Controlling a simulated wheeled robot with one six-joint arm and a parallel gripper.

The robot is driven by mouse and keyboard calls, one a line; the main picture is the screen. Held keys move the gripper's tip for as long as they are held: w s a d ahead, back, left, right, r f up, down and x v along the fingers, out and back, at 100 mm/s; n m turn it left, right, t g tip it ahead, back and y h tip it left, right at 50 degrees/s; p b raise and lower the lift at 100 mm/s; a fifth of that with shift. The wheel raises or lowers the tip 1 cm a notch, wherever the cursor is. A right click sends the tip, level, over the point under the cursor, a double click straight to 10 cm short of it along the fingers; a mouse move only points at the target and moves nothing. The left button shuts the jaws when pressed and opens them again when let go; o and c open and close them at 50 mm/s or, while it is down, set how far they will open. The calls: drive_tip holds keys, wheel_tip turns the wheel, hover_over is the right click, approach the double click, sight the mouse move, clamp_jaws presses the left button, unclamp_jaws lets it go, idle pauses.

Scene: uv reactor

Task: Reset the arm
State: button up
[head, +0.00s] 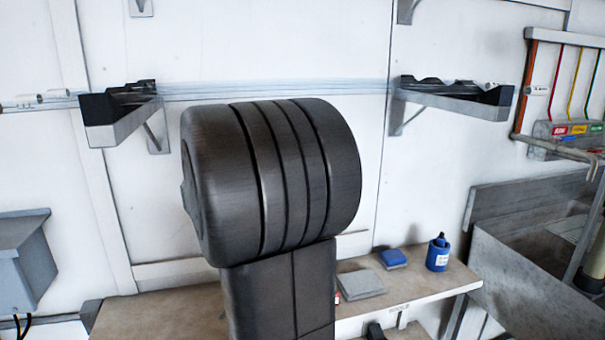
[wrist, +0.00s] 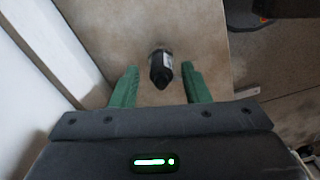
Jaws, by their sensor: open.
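My gripper (wrist: 158,82) shows in the wrist view with its two green fingers spread apart. It is open. A small black bottle-like object (wrist: 160,68) with a pale label shows between and just beyond the fingertips, over the beige bench top. I cannot tell how far below the fingers it is, but no finger is seen touching it. In the head view my dark arm fills the middle and hides part of the bench; my gripper is not visible there.
The bench (head: 425,284) runs along the white wall. On it are a blue container (head: 438,256), a blue block (head: 393,258) and a grey flat block (head: 361,284). A grey sink (head: 530,270) stands at right. Two wall brackets (head: 122,112) (head: 455,98) flank my arm. A grey box (head: 25,262) is at left.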

drive_tip(key=shift+s+r, duration=0.1)
drive_tip(key=shift+r, duration=1.1)
drive_tip(key=shift+f, duration=0.1)
